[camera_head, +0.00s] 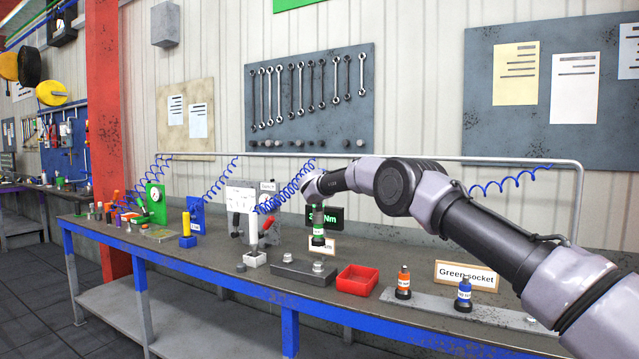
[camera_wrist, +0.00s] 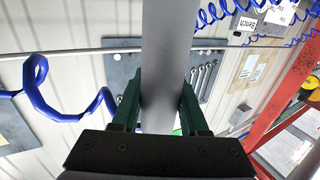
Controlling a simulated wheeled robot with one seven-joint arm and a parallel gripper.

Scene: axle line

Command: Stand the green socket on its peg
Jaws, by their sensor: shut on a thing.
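The green socket (camera_head: 318,229) is green with a pale label and a dark lower end. It hangs upright below my gripper (camera_head: 318,208) in the head view. My gripper points down and is shut on it, above the bench. In the wrist view, my gripper's dark green fingers (camera_wrist: 158,103) flank a grey cylinder (camera_wrist: 167,60), with no green body showing there. A sign reading "Green socket" (camera_head: 466,276) stands behind a long grey plate (camera_head: 433,308). A small metal peg (camera_head: 530,319) shows near that plate's right end, partly behind my arm.
On the plate stand an orange socket (camera_head: 403,284) and a blue socket (camera_head: 463,296). A red tray (camera_head: 357,279) and a dark block (camera_head: 300,273) with metal studs lie left of it. A white tool (camera_head: 254,228) stands further left. The bench's front strip is mostly clear.

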